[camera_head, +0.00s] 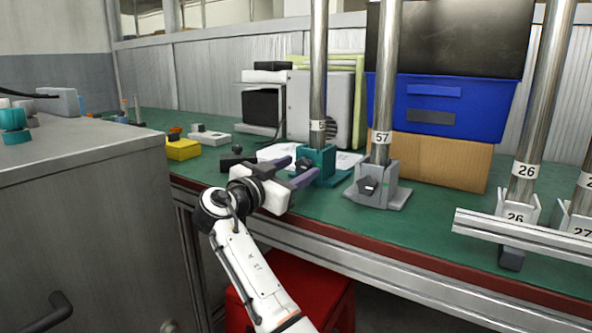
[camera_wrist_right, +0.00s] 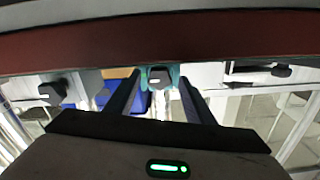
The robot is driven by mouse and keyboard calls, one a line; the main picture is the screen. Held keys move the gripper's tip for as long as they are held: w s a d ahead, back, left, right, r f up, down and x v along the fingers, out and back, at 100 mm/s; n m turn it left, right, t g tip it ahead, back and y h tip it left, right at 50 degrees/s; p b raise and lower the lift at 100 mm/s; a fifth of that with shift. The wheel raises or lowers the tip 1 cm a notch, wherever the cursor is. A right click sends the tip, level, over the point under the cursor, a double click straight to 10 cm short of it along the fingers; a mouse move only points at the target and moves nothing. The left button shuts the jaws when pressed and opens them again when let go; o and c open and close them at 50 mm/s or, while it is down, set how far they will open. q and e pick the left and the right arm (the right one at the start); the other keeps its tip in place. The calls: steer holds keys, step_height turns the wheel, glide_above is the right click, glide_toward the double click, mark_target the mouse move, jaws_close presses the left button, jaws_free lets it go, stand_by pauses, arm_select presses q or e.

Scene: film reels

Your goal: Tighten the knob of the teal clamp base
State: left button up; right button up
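The teal clamp base (camera_head: 322,164) stands on the green bench and holds an upright steel post (camera_head: 319,70). Its dark knob (camera_head: 303,164) is on the front side. My right gripper (camera_head: 297,168) is in front of the base with its two purple fingers spread. In the right wrist view the knob (camera_wrist_right: 158,76) lies between the open fingers (camera_wrist_right: 158,88), with a gap on both sides. Part of the teal base (camera_wrist_right: 176,72) shows behind it there. My left gripper is not in view.
A grey clamp base (camera_head: 378,192) with post 57 stands just to the right. Post 26 in its clamp (camera_head: 516,208) is further right, behind a metal rail (camera_head: 525,232). A yellow box (camera_head: 183,149) lies left. A grey cabinet (camera_head: 85,215) flanks the bench; a red box (camera_head: 290,285) is below.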

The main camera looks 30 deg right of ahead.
steer(key=shift+s+a, duration=0.1)
steer(key=shift+a, duration=0.2)
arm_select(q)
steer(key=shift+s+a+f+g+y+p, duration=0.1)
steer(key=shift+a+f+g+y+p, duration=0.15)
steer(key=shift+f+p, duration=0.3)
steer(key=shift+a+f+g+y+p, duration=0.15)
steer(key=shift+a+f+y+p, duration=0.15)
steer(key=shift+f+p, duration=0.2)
arm_select(e)
steer(key=v, duration=0.9)
steer(key=shift+s+a, duration=0.15)
steer(key=shift+a, duration=0.15)
